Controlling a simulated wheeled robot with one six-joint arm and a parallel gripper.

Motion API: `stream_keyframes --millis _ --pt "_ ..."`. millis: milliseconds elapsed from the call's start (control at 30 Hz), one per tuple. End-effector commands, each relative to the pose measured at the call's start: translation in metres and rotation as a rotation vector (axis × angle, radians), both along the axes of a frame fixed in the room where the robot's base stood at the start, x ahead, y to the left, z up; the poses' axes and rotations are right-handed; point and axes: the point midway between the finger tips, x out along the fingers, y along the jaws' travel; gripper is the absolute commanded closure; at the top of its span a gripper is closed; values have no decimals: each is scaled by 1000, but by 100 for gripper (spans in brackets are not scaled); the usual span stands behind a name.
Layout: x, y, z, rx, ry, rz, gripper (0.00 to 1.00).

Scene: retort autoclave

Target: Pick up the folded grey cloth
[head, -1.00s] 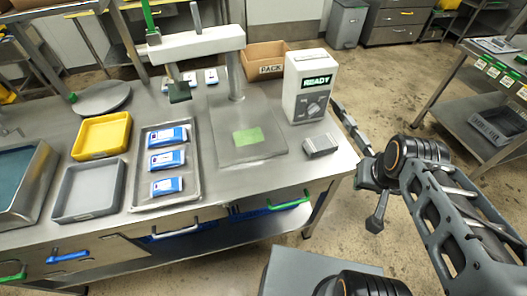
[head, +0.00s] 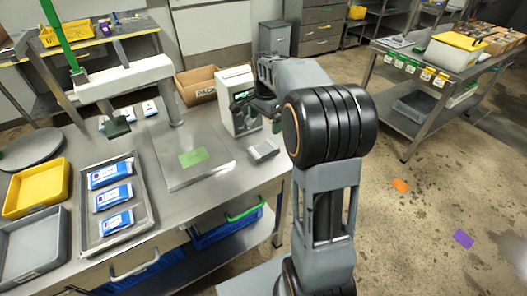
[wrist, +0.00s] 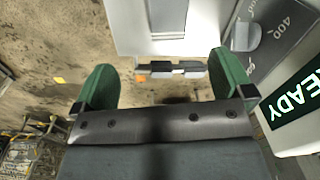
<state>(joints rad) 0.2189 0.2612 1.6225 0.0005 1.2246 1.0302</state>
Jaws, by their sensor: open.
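A small folded grey cloth (head: 264,150) lies on the steel bench, just right of the flat plate and in front of the white READY machine (head: 235,88). In the wrist view, a grey piece (wrist: 167,14) on a pale surface at the top may be this cloth, but I cannot be sure. My gripper (head: 259,109) is beside the machine, above and behind the cloth, partly hidden by my arm. The wrist view shows its green fingertips (wrist: 165,84) wide apart with nothing held between them.
The machine (wrist: 290,100) stands close on the right in the wrist view. A press stand (head: 172,100), a tray of blue packs (head: 143,205), a yellow bin (head: 38,187) and a cardboard box (head: 197,88) occupy the bench. Floor (head: 420,220) on the right is mostly clear.

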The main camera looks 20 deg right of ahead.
Motion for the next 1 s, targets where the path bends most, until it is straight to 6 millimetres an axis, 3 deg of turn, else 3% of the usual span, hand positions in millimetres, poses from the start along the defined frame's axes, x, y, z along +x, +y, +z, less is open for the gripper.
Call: stream_keyframes --millis 200,600,867,1000 --pt "19 -17 -22 9 33 -143 1" --pt "20 -18 -87 10 35 -157 1" --pt "20 -18 -101 9 33 -156 1" --pt "21 -18 -118 9 36 -155 1"
